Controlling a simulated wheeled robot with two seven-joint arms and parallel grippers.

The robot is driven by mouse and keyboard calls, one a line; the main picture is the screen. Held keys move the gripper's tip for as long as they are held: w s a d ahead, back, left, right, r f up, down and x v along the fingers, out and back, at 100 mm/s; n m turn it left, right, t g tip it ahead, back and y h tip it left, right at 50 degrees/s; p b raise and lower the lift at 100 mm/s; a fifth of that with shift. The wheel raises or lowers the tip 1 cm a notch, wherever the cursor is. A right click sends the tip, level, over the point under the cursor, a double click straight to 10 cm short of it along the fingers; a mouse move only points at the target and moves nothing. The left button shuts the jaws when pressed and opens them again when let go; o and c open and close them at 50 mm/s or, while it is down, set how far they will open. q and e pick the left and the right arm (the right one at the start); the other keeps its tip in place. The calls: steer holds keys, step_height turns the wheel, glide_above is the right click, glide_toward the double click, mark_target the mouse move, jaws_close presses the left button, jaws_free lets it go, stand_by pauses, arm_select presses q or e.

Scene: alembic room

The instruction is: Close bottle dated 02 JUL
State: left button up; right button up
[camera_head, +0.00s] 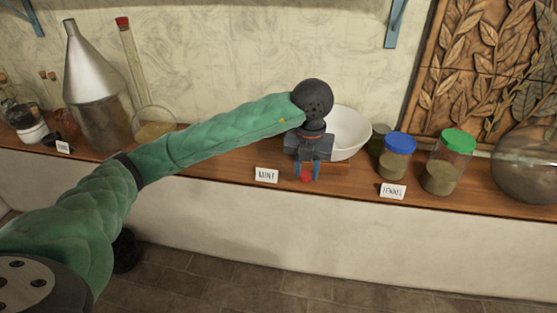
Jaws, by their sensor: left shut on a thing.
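My left gripper (306,175) points down in front of the white bowl, at the shelf's front edge. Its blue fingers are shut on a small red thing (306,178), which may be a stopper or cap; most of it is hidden. No label with 02 JUL is readable, so I cannot tell which bottle is meant. A tall glass tube (139,80) with a red stopper (122,23) stands at the left. Small corked bottles (47,84) stand at the far left, partly cut off. My right gripper is out of view.
The wooden shelf (226,170) holds a metal cone vessel (92,80), a white bowl (349,133), a blue-lidded jar (395,157), a green-lidded jar (447,164) and a round glass vessel (527,165). Cards (266,175) stand along the front edge. A carved panel (490,75) hangs behind.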

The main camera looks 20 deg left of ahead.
arm_select(q)
steer(key=s+d+f+m, duration=0.1)
steer(key=d+f+m, duration=0.3)
steer(key=d+m, duration=0.45)
steer(key=s+d+f+m, duration=0.1)
steer(key=d+f+m, duration=0.2)
steer(key=f+m, duration=0.7)
steer(key=s+d+f+m, duration=0.1)
steer(key=d+f+m, duration=0.1)
steer(key=f+m, duration=0.8)
steer(key=a+f+m+b, duration=0.1)
steer(key=a+f+m, duration=0.3)
steer(key=a, duration=0.4)
steer(key=s+a+f+m+b, duration=0.1)
steer(key=a+f+m, duration=0.4)
steer(key=a, duration=0.3)
steer(key=shift+a+f+b, duration=0.15)
steer(key=shift+f+b, duration=0.15)
steer(key=shift+f, duration=0.5)
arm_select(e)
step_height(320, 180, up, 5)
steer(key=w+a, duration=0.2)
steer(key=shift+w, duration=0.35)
